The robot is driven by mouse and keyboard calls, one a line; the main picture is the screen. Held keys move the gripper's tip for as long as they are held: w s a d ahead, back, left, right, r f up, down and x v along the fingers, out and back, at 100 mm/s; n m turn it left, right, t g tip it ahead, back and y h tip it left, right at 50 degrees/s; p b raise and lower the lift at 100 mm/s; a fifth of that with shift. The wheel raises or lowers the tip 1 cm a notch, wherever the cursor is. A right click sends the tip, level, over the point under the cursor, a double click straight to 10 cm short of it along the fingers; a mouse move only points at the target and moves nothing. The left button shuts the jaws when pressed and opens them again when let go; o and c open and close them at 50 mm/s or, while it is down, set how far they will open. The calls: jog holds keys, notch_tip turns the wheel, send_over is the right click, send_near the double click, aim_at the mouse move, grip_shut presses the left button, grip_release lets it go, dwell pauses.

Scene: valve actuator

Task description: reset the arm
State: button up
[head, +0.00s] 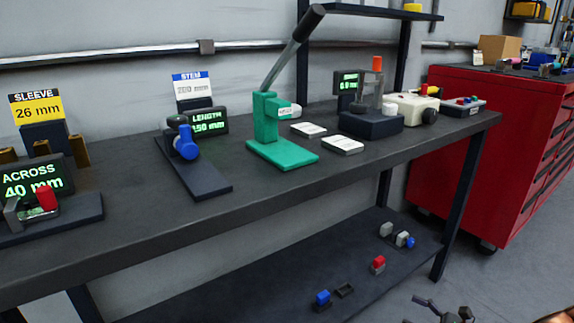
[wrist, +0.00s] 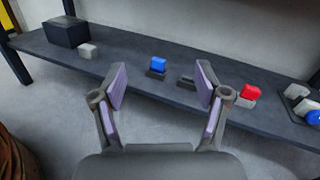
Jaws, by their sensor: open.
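My gripper (wrist: 161,88) is open and empty in the wrist view, its two purple-lined fingers spread wide. It faces the lower shelf (wrist: 125,80) with a gap of floor before it. In the head view my gripper (head: 440,311) shows at the bottom right edge, low in front of the bench and apart from everything. Part of my arm is cut off by the frame.
A dark workbench (head: 115,232) holds gauges, a green press (head: 268,130) and a blue-knobbed fixture (head: 186,141). On its lower shelf are a blue-topped part (wrist: 158,66), a red-topped part (wrist: 249,94) and a grey block (wrist: 87,50). A red cabinet (head: 465,160) stands right.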

jog(key=s+a+r+n+g+y+p, duration=0.1)
jog(key=a+r+n+g+p, duration=0.3)
jog(key=a+r, duration=0.5)
jog(key=s+a+r+n+g+y+p, duration=0.1)
jog(key=a+r+n+g+p, duration=0.5)
jog(key=r, duration=0.6)
jog(key=s+a+r+n+g+h+p, duration=0.3)
jog(key=s+a+r+n+g+p, duration=0.15)
jog(key=s+a+r, duration=0.7)
jog(key=s+r+n+g+h+p, duration=0.1)
jog(key=s+r+n+h+p, duration=0.5)
jog(key=s+r+p, duration=0.5)
jog(key=s+d+r+n+t+h+p, duration=0.1)
jog(key=s+d+r+h+p, duration=0.2)
jog(key=s+r+p, duration=0.1)
jog(key=s+d+r+n+t+h+p, duration=0.1)
jog(key=s+d+r+n+h+p, duration=0.1)
jog(key=r, duration=0.5)
jog(key=s+d+h+p, duration=0.1)
jog(key=s+h+p, duration=0.1)
jog(key=shift+d+r+p, duration=0.2)
jog(key=shift+p, duration=0.1)
jog(key=shift+s+n, duration=0.1)
jog(key=shift+n, duration=0.15)
